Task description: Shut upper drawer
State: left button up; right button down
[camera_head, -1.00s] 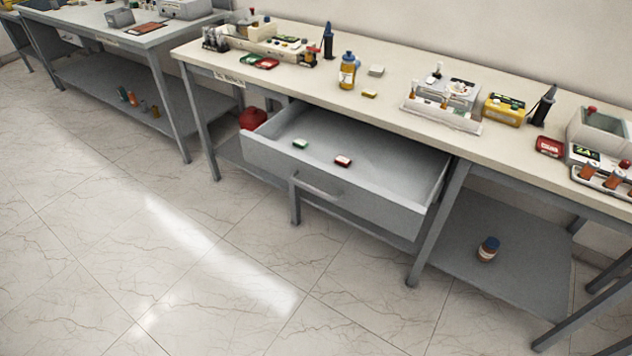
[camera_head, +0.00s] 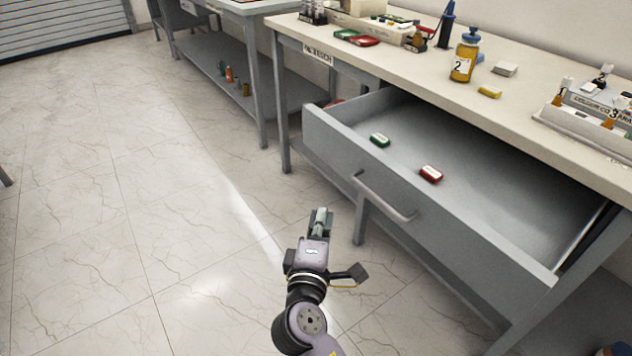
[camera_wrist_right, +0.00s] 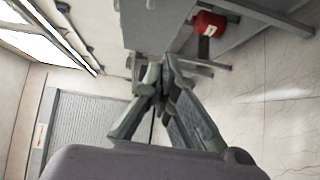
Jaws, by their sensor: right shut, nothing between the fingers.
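The grey upper drawer (camera_head: 430,217) is pulled out from under the bench top, with its bar handle (camera_head: 383,197) on the front panel. A small green item (camera_head: 380,140) and a small red item (camera_head: 431,174) lie inside it. My right gripper (camera_head: 320,214) is left of the drawer front, apart from the handle, over the floor. Its fingers are together and empty; they also show in the right wrist view (camera_wrist_right: 158,88). My left gripper is not in view.
The bench top (camera_head: 400,65) holds a yellow bottle (camera_head: 465,57), a tray of vials and small boxes above the drawer. A bench leg (camera_head: 281,105) stands left of the drawer. The floor left of the drawer is clear. A red object (camera_wrist_right: 208,24) shows in the right wrist view.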

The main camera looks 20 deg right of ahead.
jog(key=r, duration=0.1)
send_near(346, 160)
jog(key=w+a, duration=0.1)
jog(key=w, duration=0.2)
jog(key=d, duration=0.1)
jog(key=w+d+p, duration=0.1)
jog(key=d, duration=0.1)
jog(key=shift+w+f, duration=0.2)
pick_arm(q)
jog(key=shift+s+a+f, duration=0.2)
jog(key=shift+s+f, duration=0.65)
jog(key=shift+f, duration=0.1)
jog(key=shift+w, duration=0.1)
